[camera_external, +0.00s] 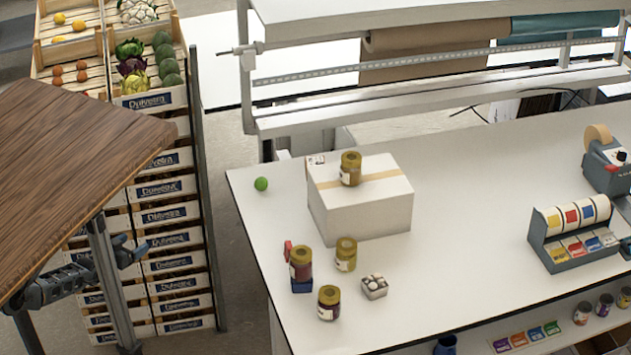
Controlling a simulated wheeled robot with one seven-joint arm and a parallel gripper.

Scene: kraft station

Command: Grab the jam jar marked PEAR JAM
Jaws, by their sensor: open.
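Several jam jars with gold lids are on the white table. A similar yellow-green jar (346,257) stands on the table in front of the box. A dark red jar (301,267) stands on a small blue block, and another dark jar (328,307) stands nearer the front edge. The label writing is too small to read, so I cannot tell which is PEAR JAM. My gripper (138,250) is open and empty at the left, beside the stacked crates, well away from the jars.
The white box (360,215) takes up the table's back left. A small carton of white items (374,288), a green ball (261,184), a label dispenser (572,236) and a tape machine (608,165) stand on the table (470,220). A wooden tabletop (80,170) overhangs my arm.

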